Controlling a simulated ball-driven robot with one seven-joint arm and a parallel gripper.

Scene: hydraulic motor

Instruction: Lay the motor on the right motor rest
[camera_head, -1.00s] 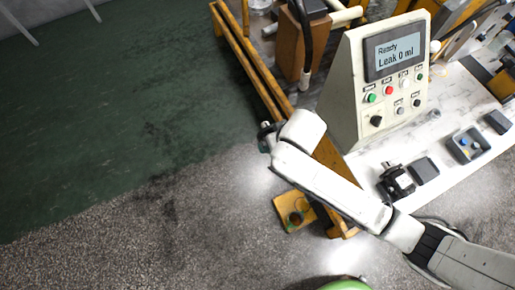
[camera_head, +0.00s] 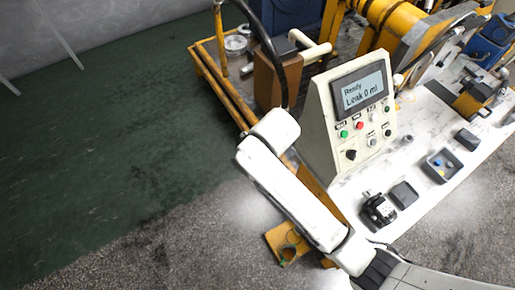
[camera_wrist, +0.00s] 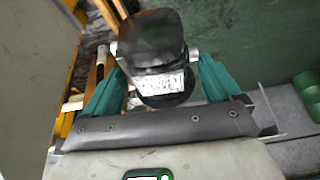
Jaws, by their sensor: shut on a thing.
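My gripper (camera_wrist: 155,62) shows in the wrist view with two teal fingers, shut on the motor (camera_wrist: 150,35). The motor is a dark, rounded body with a pale printed label, held between the fingers. In the head view my white arm hides the gripper and the held motor. On the near end of the white bench (camera_head: 425,203) stands a black fixture with a light part (camera_head: 378,210). A flat dark block (camera_head: 404,195) lies beside it. I cannot tell which of these, if any, is the right motor rest.
A control panel (camera_head: 350,120) reading "Ready, Leak 0 ml" stands on the bench behind my arm. A grey tray (camera_head: 441,165) with small blue parts and another dark block (camera_head: 467,138) lie farther right. A yellow frame (camera_head: 222,93) edges the open green floor.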

